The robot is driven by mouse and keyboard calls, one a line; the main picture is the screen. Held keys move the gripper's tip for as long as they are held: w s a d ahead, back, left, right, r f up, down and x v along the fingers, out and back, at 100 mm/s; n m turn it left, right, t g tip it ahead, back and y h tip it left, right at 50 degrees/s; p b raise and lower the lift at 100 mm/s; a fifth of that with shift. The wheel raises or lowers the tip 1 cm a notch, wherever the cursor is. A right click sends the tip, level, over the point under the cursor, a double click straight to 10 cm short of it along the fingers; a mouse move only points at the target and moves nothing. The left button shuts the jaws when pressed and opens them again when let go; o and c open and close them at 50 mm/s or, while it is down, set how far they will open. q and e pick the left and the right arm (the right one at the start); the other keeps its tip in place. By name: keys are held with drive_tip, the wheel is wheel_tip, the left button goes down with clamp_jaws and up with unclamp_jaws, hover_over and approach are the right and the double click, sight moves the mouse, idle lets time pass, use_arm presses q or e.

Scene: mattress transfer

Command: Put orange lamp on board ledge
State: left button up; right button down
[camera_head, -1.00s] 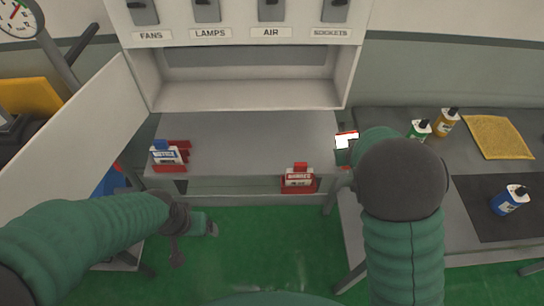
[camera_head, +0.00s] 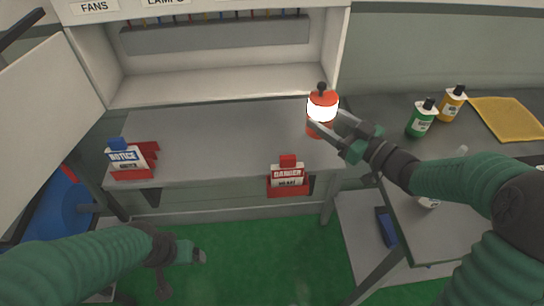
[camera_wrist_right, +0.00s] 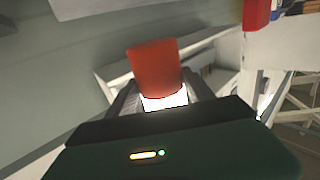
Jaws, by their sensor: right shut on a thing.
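The orange lamp (camera_head: 322,105) has a glowing white middle band, an orange cap with a dark knob, and an orange base. My right gripper (camera_head: 325,128) is shut on it, at the right end of the grey ledge (camera_head: 220,140) under the open white board cabinet. I cannot tell whether the lamp's base touches the ledge. In the right wrist view the lamp's orange part (camera_wrist_right: 155,66) stands out between the fingers, with the bright band at the gripper. My left gripper (camera_head: 200,255) is low over the green floor at the lower left, apart from everything; its jaw state is unclear.
A blue NOTICE tag in a red holder (camera_head: 130,160) is at the ledge's left end. A red DANGER tag (camera_head: 288,178) is at its front right. The ledge's middle is clear.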

drive_tip(key=f, duration=0.1)
drive_tip(key=a+f, duration=0.1)
drive_tip(key=f, duration=0.1)
drive_tip(key=f+b, duration=0.1)
drive_tip(key=shift+s+a+f, duration=0.2)
drive_tip(key=shift+a+f, duration=0.05)
drive_tip(key=shift+f, duration=0.1)
wheel_tip(320, 180, down, 4)
drive_tip(key=shift+w+d+r+b, duration=0.1)
drive_tip(key=shift+b, duration=0.35)
drive_tip(key=shift+d, duration=0.35)
drive_tip(key=shift+f, duration=0.25)
drive_tip(key=c, duration=0.7)
unclamp_jaws()
drive_tip(key=shift+a, duration=0.2)
drive_tip(key=o, duration=0.3)
drive_tip(key=shift+a, duration=0.15)
use_arm(q)
drive_tip(key=shift+s+a+f, duration=0.1)
drive_tip(key=shift+a+f, duration=0.2)
drive_tip(key=shift+f, duration=0.3)
drive_tip(key=shift+s+a+f, duration=0.1)
drive_tip(key=shift+a+f, duration=0.15)
drive_tip(key=shift+f, duration=0.35)
